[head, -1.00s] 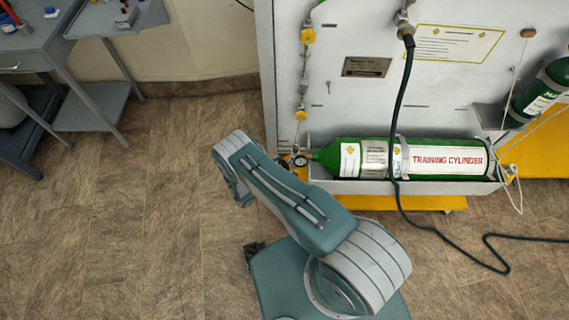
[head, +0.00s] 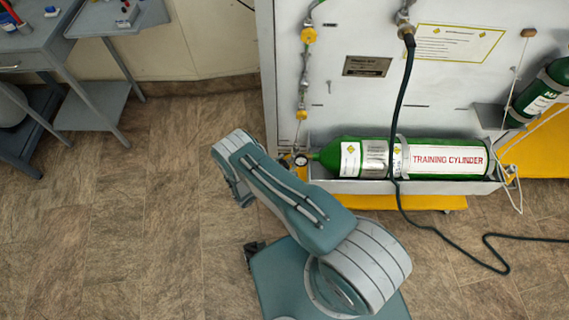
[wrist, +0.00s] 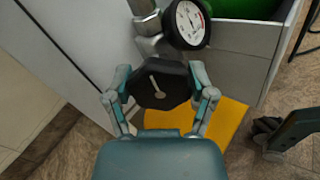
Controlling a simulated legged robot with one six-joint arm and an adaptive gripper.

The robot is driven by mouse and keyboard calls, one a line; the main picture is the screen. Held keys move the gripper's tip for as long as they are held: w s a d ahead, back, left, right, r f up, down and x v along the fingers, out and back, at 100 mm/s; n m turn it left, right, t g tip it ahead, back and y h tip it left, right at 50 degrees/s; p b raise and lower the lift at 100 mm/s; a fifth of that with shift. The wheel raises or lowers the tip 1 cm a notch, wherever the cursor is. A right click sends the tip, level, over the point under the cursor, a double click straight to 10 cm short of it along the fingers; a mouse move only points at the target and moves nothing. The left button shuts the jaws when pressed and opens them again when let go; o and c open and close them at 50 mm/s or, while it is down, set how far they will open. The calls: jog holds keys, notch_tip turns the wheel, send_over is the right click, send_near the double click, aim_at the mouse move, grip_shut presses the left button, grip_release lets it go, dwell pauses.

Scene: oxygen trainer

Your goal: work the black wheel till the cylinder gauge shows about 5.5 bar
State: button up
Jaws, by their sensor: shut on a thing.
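The black wheel (wrist: 172,97) is a dark, faceted knob with a pale pointer-like mark on its face, seen in the wrist view. My gripper (wrist: 160,88) is shut on it, one teal finger on each side of its rim. The cylinder gauge (wrist: 188,24) is just above and right of the wheel, a white dial with a black rim and a red band at its right. Its needle is too small to read. In the head view the gauge (head: 301,160) sits at the left end of the green cylinder (head: 330,155). My arm hides the wheel and gripper there.
The cylinder lies in a grey tray (head: 420,188) on the white panel (head: 350,105), above a yellow base (head: 385,202). A dark hose (head: 401,105) hangs across the cylinder and runs over the floor. A grey cart (head: 98,60) stands at upper left. Floor at left is clear.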

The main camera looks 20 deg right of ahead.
jog(key=shift+w, duration=0.1)
jog(key=o, duration=1.1)
jog(key=shift+d, duration=0.1)
jog(key=v, duration=1.2)
